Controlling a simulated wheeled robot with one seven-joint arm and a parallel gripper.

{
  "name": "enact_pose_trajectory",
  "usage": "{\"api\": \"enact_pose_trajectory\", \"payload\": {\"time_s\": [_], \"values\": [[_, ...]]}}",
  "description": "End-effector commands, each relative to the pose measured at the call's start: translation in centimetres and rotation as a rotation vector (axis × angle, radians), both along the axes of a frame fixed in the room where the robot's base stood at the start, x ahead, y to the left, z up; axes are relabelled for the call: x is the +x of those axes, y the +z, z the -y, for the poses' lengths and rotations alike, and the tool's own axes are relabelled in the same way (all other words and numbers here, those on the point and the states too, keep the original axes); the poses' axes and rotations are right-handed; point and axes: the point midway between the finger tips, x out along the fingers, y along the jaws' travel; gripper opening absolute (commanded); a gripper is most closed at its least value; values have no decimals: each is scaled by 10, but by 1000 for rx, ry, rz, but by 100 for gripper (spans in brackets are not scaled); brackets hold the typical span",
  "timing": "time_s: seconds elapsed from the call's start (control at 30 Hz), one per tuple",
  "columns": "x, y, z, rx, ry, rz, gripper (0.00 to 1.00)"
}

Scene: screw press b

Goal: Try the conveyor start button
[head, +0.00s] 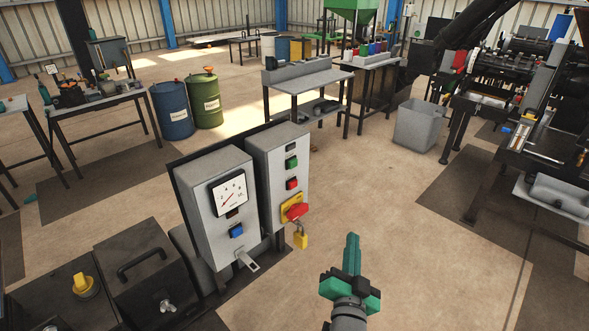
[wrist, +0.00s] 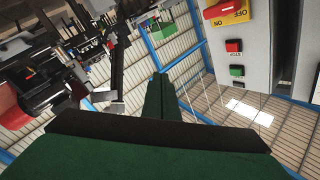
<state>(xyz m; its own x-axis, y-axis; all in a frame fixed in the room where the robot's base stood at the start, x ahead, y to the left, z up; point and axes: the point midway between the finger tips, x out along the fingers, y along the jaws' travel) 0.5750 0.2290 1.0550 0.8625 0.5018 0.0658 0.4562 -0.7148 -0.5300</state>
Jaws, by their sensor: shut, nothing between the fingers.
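A grey control box (head: 266,150) stands in the middle of the head view, with a green button (head: 291,163) above a red button (head: 292,184). Below them is a red switch (head: 295,211) on a yellow plate with a yellow padlock (head: 300,239) hanging from it. In the wrist view the red switch (wrist: 224,11), red button (wrist: 233,46) and green button (wrist: 236,71) show at upper right, rotated. My gripper (head: 353,240) is shut and empty, right of and apart from the box. Its green fingers (wrist: 168,85) point up in the wrist view.
A second grey box with a gauge (head: 229,194) and blue button (head: 236,231) stands left of the control box. A black lid with a handle (head: 140,263) and a yellow knob (head: 84,285) are at lower left. Floor right of the boxes is clear. A grey bin (head: 417,125) stands farther back.

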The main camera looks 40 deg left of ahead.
Motion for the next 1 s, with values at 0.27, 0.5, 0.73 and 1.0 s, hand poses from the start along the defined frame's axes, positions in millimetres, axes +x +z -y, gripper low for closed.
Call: {"api": "enact_pose_trajectory", "payload": {"time_s": [0.27,0.5,0.73,1.0], "values": [[14,87,-65,89,138,18,0],[14,114,-84,113,184,17,0],[14,114,-85,113,185,16,0],[14,114,-91,114,186,16,0]]}}
